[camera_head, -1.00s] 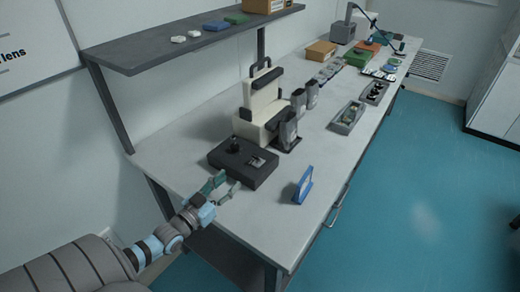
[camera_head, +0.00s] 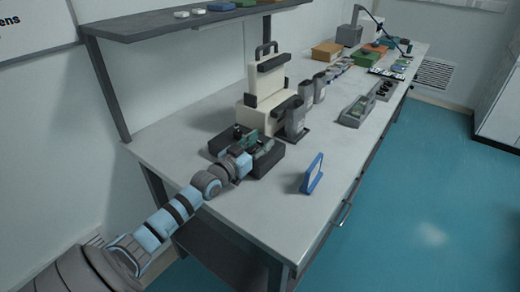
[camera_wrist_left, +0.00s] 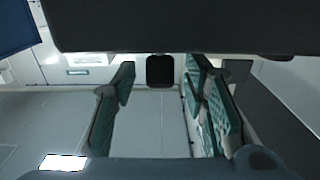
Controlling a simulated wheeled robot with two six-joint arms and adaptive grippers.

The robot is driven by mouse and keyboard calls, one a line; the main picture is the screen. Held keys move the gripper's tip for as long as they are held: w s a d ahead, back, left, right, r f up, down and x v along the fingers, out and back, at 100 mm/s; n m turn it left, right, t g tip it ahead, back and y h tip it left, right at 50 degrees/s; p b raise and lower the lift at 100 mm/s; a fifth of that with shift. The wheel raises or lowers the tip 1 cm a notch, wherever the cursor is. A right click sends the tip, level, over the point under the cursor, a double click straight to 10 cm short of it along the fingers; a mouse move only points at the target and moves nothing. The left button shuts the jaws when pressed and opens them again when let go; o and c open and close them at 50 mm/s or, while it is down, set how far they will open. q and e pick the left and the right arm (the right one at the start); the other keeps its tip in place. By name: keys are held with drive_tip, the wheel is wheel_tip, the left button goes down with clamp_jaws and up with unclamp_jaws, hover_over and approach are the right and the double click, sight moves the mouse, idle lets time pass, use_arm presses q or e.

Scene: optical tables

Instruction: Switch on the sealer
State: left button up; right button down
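The cream machine with black arms and a top handle, which looks like the sealer (camera_head: 268,80), stands upright on the grey bench (camera_head: 190,120). A low black box (camera_head: 267,161) sits in front of it, partly hidden by my left arm. My left gripper (camera_head: 249,140) is over this box, in front of the cream machine; I cannot tell whether it touches either. In the left wrist view, the green-padded fingers of my left gripper (camera_wrist_left: 160,88) are apart, with a small black block (camera_wrist_left: 160,71) visible in the gap. No switch can be made out. My right gripper is not in view.
A blue framed stand (camera_head: 312,173) is near the front edge, right of the black box. Grey holders (camera_head: 296,118) stand beside the cream machine. A grey shelf (camera_head: 150,27) hangs above the bench's back. Trays (camera_head: 356,111) lie farther along.

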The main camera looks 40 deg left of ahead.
use_arm(q)
drive_tip(key=shift+c, duration=0.2)
clamp_jaws()
